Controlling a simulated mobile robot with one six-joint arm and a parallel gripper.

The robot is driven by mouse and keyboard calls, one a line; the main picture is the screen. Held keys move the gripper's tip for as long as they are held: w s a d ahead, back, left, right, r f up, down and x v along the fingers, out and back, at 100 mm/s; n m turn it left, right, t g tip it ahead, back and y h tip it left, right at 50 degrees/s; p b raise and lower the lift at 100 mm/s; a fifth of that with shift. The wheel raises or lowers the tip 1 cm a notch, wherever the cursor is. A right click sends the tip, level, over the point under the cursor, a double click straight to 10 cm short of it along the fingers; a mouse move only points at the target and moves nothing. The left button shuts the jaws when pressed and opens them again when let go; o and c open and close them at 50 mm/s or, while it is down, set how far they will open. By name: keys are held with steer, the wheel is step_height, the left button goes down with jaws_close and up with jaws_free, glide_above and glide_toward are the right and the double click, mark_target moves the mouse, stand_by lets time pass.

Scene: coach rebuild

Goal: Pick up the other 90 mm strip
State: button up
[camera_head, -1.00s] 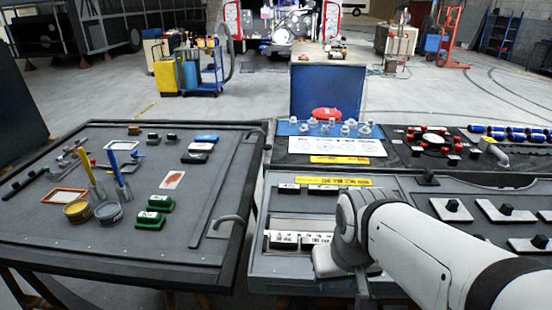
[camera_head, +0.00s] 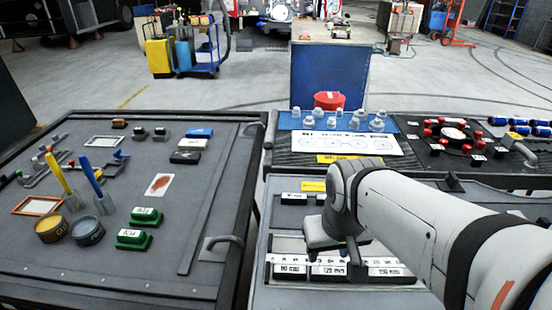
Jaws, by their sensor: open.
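Dark strips with white labels lie in a row in a light tray (camera_head: 287,244) at the near edge of the right bench. One strip (camera_head: 290,269) is at the left end, and others (camera_head: 388,267) run to the right. The labels are too small to read, so I cannot tell which strip is 90 mm. My gripper (camera_head: 332,254) is open, pointing down over the middle of this row. Its fingertips are close to the strips; whether they touch is unclear. My arm hides part of the tray and what lies to the right.
Behind the tray is another labelled block (camera_head: 293,198) by a yellow label (camera_head: 312,185). Further back are a white sheet (camera_head: 345,143) with clear fittings and a red tub (camera_head: 329,100). The left bench holds green blocks (camera_head: 134,239), tins (camera_head: 51,228) and brushes. A gap separates the benches.

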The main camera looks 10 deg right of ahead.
steer(key=shift+o, duration=0.4)
steer(key=w+r+n, duration=0.1)
steer(key=w+n, duration=0.2)
steer(key=w, duration=0.3)
steer(key=shift+w+r+g, duration=0.2)
steer(key=shift+r+g, duration=0.05)
steer(key=shift+g, duration=0.05)
steer(key=n+g+y+p, duration=0.1)
steer(key=n+g+p, duration=0.1)
steer(key=n, duration=1)
glide_toward(294, 196)
steer(key=shift+s+d+f, duration=0.1)
steer(key=shift+s+f, duration=0.35)
steer(key=shift+s, duration=0.1)
steer(key=shift+w+f+n, duration=0.2)
steer(key=shift+f+n, duration=0.05)
steer(key=shift+n, duration=0.05)
steer(key=f, duration=0.2)
steer(key=f+p, duration=0.1)
steer(key=f, duration=0.1)
steer(key=a+f, duration=0.1)
steer(key=f, duration=0.2)
steer(key=shift+w+f, duration=0.1)
steer(key=shift+w, duration=0.25)
steer(key=shift+f, duration=0.3)
steer(key=shift+f, duration=0.25)
